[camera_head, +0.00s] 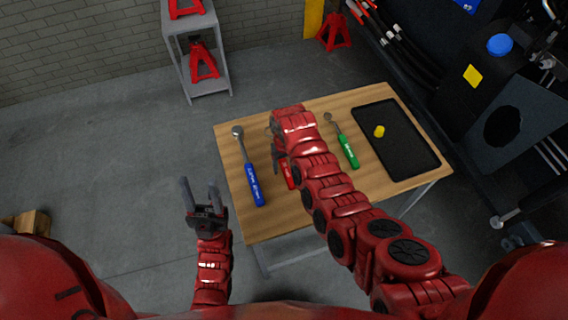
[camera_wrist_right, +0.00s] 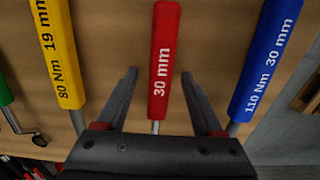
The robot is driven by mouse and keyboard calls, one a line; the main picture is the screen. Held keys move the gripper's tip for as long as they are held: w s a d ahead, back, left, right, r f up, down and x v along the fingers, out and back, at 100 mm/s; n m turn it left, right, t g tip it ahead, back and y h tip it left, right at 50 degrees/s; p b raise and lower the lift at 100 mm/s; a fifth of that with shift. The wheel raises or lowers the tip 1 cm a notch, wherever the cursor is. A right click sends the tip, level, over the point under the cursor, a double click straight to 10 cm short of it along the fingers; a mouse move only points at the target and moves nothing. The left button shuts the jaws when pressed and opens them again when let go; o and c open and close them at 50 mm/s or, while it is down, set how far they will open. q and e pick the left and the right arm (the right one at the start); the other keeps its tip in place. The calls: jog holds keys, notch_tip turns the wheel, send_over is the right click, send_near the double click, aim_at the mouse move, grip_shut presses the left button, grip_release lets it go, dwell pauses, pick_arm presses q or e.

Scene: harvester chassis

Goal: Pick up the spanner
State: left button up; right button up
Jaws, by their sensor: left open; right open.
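The likely spanner is a red-handled tool marked 30 mm (camera_wrist_right: 162,60). It lies on the wooden table, with its handle partly visible in the head view (camera_head: 288,174) and the rest hidden by my right arm. My right gripper (camera_wrist_right: 159,75) is open above the table, with a finger on each side of the red tool in the wrist view; contact cannot be seen. My left gripper (camera_head: 199,185) is open and empty, off the table's left side.
A blue-handled tool (camera_head: 253,185) and a green-handled tool (camera_head: 348,152) lie on the table (camera_head: 234,205). A yellow-handled tool (camera_wrist_right: 58,50) lies left of the red one in the wrist view. A black tray (camera_head: 400,150) holds a small yellow object (camera_head: 379,131).

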grip_shut()
dwell(1.4)
